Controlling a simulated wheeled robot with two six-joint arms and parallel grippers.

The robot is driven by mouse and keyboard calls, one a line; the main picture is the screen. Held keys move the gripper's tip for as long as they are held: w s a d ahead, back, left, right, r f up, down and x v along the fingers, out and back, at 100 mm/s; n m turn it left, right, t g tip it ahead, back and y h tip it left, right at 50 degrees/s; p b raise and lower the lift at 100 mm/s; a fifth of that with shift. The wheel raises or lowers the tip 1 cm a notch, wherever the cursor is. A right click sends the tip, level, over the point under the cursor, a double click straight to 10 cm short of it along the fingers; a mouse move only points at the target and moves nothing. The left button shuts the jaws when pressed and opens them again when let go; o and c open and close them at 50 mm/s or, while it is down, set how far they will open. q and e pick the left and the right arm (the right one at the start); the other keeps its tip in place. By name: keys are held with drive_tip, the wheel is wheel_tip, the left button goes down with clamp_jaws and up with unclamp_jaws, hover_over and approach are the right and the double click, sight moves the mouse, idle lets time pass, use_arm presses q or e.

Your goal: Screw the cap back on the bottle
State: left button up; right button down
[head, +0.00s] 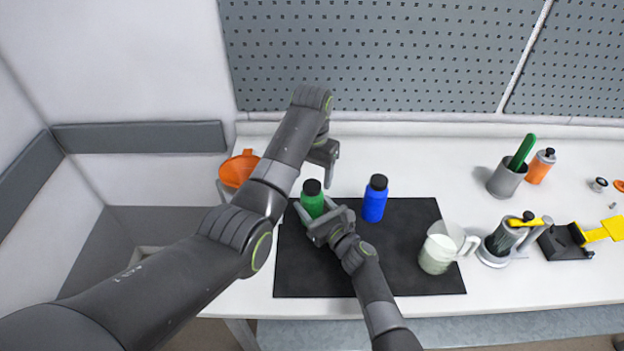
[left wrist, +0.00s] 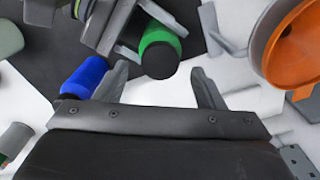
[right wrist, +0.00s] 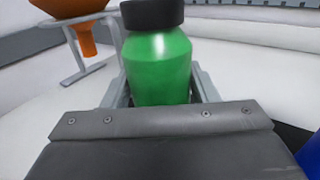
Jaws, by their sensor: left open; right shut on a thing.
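A green bottle (head: 312,204) with a black cap (head: 311,187) on its top stands upright at the left edge of the black mat (head: 400,280). My right gripper (head: 318,222) is shut on the green bottle's body, which fills the right wrist view (right wrist: 160,70) between its fingers. My left gripper (head: 328,165) is open and empty, above and behind the bottle. In the left wrist view the black cap (left wrist: 160,60) lies ahead of the open fingers (left wrist: 168,85), not between them. Whether the cap is threaded tight cannot be told.
A blue bottle (head: 374,204) with a black cap stands close to the right of the green one. A clear measuring jug (head: 437,252) stands on the mat's right side. An orange funnel (head: 238,169) in a stand is at left. Cups and tools stand further right.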

use_arm(q)
drive_tip(key=shift+r, duration=0.95)
drive_tip(key=shift+c, duration=0.2)
wheel_tip(320, 180, up, 4)
drive_tip(key=n, duration=0.5)
drive_tip(key=shift+f+n, duration=0.25)
drive_tip(key=shift+n, duration=0.05)
drive_tip(key=shift+f, duration=0.1)
drive_tip(key=shift+f, duration=3.95)
drive_tip(key=shift+c, duration=0.3)
drive_tip(key=c, duration=1)
